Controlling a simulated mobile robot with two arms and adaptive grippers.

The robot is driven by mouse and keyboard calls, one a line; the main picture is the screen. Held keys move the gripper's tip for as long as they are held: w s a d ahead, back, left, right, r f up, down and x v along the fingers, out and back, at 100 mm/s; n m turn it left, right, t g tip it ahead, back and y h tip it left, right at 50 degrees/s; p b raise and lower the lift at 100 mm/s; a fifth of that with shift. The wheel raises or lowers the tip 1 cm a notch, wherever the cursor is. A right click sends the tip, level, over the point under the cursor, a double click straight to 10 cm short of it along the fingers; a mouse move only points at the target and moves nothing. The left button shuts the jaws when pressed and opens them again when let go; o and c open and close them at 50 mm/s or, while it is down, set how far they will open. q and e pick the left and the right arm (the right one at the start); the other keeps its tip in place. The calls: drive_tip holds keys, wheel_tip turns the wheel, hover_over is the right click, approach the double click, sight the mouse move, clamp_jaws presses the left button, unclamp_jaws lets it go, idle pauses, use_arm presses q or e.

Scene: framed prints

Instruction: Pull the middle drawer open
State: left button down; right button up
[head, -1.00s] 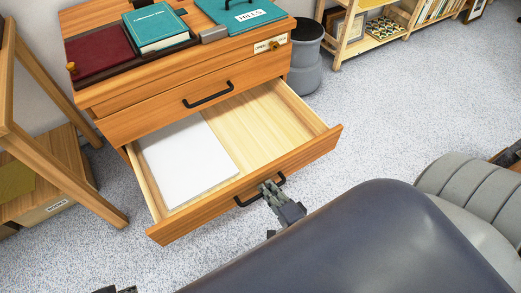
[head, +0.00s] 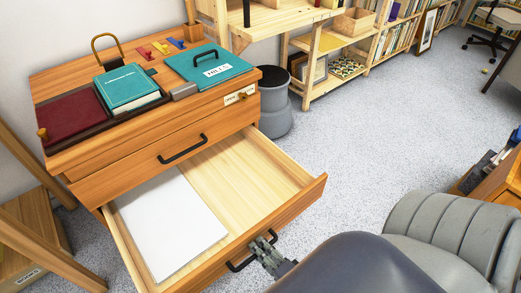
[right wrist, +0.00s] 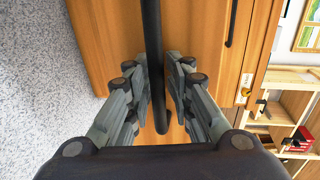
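A wooden cabinet (head: 120,140) has a drawer (head: 215,258) standing far out, below a closed drawer (head: 135,178) with a black handle (head: 183,149). White sheets (head: 170,225) lie in the left part of the open drawer. My right gripper (head: 268,248) is at this drawer's front, on its black handle (head: 238,266). In the right wrist view the fingers of the right gripper (right wrist: 162,95) close in on both sides of the handle bar (right wrist: 153,50). My left gripper is out of view.
A teal book (head: 130,86), a teal folder (head: 210,65) and a dark red panel (head: 75,122) lie on the cabinet top. A grey bin (head: 272,100) stands right of the cabinet. A wooden frame (head: 35,235) is close on the left. Speckled floor (head: 375,140) is clear to the right.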

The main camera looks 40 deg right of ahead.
drive_tip(key=shift+s, duration=0.5)
drive_tip(key=s+r, duration=0.2)
drive_tip(key=s, duration=0.8)
drive_tip(key=shift+s+d+r, duration=0.2)
drive_tip(key=shift+s, duration=0.2)
